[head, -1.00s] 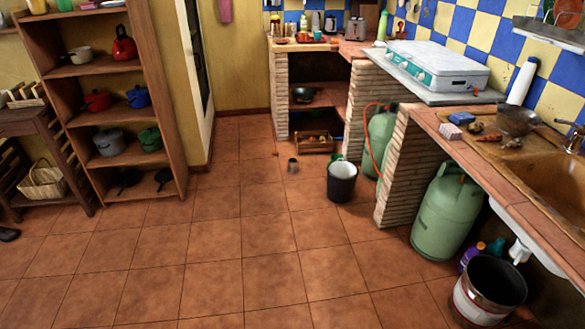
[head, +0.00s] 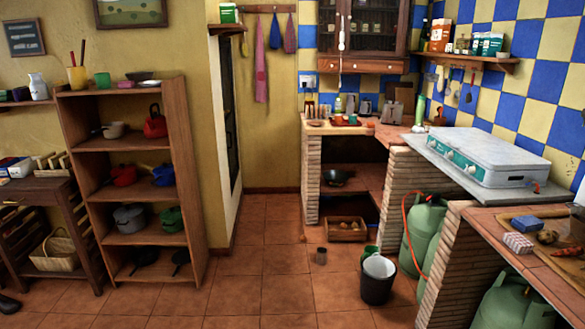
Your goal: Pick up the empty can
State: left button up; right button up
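Neither of my grippers shows in the head view.
A black bucket with a white rim (head: 377,283) stands right of the can, with a green item (head: 370,251) behind it. A wooden crate (head: 346,231) sits under the counter. Green gas bottles (head: 422,226) stand at right, a wooden shelf (head: 146,208) at left. The floor between is clear.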

aim_at(322, 252)
jog(key=i, duration=2.45)
